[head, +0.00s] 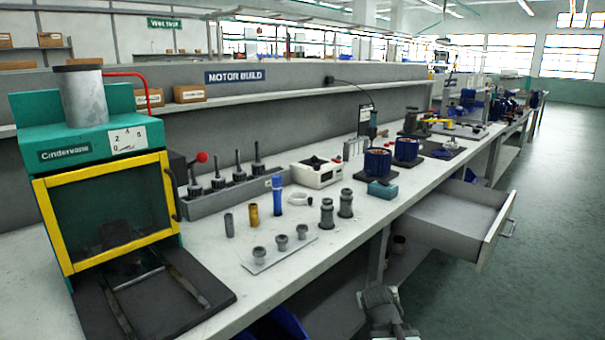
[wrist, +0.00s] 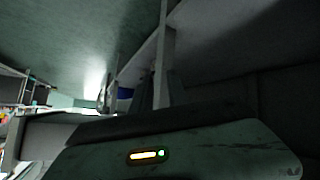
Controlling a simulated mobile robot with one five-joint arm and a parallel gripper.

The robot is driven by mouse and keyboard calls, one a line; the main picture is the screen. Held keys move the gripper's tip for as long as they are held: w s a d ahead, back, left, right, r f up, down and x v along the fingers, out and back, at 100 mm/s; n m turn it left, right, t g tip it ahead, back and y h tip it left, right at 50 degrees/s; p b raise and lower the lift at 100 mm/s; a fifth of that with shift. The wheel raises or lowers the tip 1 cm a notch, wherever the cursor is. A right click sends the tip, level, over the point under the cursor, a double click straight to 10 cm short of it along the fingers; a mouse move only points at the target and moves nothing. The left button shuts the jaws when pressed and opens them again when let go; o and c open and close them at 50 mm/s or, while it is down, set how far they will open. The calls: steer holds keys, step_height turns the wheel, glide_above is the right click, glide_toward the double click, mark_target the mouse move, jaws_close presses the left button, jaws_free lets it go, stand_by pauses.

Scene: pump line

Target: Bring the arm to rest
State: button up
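Part of my arm shows as a grey jointed piece at the bottom edge of the head view, below the open drawer (head: 452,212) and in front of the bench. No gripper fingers can be made out in either view, so I cannot see whether my gripper holds anything. The wrist view is dark and tilted. It shows a dark panel with a lit yellow and green indicator close to the camera, which seems to be part of my own body. Beyond it are floor and a bench leg (wrist: 163,60).
The grey workbench (head: 270,285) runs from the near left to the far right. A green oven-like box (head: 85,140) with a yellow-framed door stands at its left end. Several metal fittings and blue motors (head: 377,163) stand on the bench. Open green floor (head: 530,270) lies to the right.

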steer(key=s+a+f+g+y, duration=0.25)
steer(key=s+f+g, duration=0.2)
steer(key=s, duration=0.45)
steer(key=s+a+f+g+y, duration=0.1)
steer(key=s+a+f+g, duration=0.35)
steer(key=s, duration=0.35)
step_height(320, 180, up, 38)
steer(key=p, duration=3.8)
steer(key=shift+s+g, duration=0.35)
steer(key=shift+g, duration=0.05)
steer(key=shift+d+r, duration=0.1)
steer(key=shift+d, duration=0.05)
